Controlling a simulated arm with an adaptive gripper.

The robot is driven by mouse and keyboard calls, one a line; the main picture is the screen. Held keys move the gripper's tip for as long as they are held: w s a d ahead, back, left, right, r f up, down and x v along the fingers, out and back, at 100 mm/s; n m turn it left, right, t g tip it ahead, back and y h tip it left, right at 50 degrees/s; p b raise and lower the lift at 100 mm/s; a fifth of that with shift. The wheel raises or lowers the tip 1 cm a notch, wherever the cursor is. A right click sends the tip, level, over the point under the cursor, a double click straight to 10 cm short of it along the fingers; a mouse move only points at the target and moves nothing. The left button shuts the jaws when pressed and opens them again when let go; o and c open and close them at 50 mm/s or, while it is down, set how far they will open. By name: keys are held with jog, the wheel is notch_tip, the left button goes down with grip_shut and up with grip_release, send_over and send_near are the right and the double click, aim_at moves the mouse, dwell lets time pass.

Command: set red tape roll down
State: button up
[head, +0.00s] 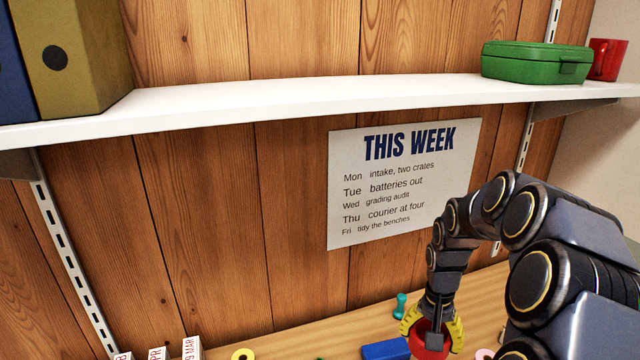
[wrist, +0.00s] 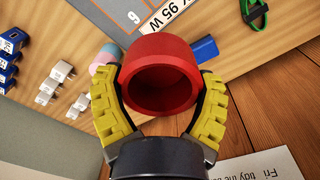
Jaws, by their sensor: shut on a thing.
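The red tape roll (head: 428,347) is at the bottom of the head view, partly hidden by my gripper. In the wrist view the red tape roll (wrist: 158,46) fills the middle, its open hollow facing the camera. My gripper (wrist: 161,82) has its yellow-padded fingers on both sides of the roll, shut on it. In the head view my gripper (head: 432,328) points down over the wooden bench (head: 335,333). The roll's lower edge is cut off in the head view, so I cannot tell whether it touches the bench.
A blue block (head: 386,349) lies just left of the roll, with a small teal object (head: 400,305) behind. A yellow ring (head: 243,354) lies farther left. White plugs (wrist: 54,80) and a grey board (wrist: 100,14) show in the wrist view. A white shelf (head: 300,100) runs above.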

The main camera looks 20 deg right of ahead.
jog(key=w+a+r+n, duration=0.2)
jog(key=w+a+n, duration=0.1)
jog(key=a, duration=0.4)
jog(key=w+a+r+n, duration=0.3)
jog(key=a, duration=0.5)
jog(key=w+a+r+n, duration=0.3)
jog(key=a, duration=0.5)
jog(key=shift+w+a+n, duration=0.2)
jog(key=shift+n, duration=0.1)
jog(key=shift+r, duration=0.1)
jog(key=shift+d, duration=0.1)
